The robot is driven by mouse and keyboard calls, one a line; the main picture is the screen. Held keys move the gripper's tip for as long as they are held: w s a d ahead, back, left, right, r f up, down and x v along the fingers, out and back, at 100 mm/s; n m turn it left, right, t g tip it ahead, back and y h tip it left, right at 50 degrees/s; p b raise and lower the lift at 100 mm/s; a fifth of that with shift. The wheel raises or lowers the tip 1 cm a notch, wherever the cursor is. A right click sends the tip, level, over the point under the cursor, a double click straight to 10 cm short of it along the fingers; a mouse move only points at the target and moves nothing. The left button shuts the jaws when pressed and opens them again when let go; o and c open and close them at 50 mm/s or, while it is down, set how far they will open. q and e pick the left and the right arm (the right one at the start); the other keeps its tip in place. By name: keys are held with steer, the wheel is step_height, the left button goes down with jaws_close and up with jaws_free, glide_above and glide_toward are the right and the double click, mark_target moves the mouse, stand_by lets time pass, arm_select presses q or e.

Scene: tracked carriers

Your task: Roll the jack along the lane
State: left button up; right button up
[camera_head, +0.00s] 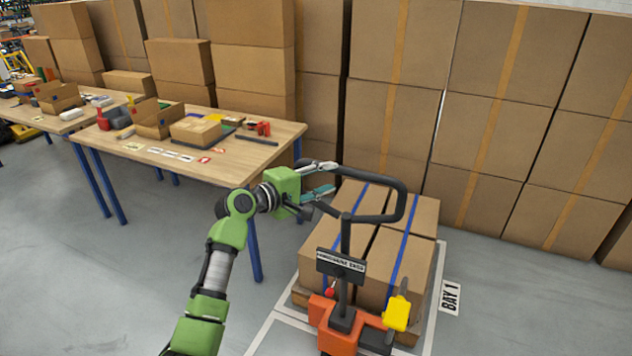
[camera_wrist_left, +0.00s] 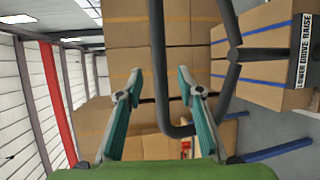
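The pallet jack (camera_head: 344,322) has an orange base, a black upright with a label plate and a dark looped handle (camera_head: 404,204). It stands at a pallet load of brown boxes (camera_head: 336,218) with blue straps. My left gripper (camera_head: 324,180) is at the left side of the handle loop. In the left wrist view its two teal fingers (camera_wrist_left: 158,84) are spread, and the handle bar (camera_wrist_left: 159,50) passes between them with a visible gap to each fingertip. My right gripper is in neither view.
White floor lines (camera_head: 438,292) and a BAY 1 sign (camera_head: 450,298) lie beside the load. Stacked cartons (camera_head: 490,130) wall off the back. A wooden table (camera_head: 232,172) with boxes and tools stands close on the left. Grey floor is bare at front right.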

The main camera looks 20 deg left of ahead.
arm_select(q)
steer(key=v, duration=0.3)
steer(key=shift+s+a, duration=0.1)
steer(key=shift+s, duration=0.1)
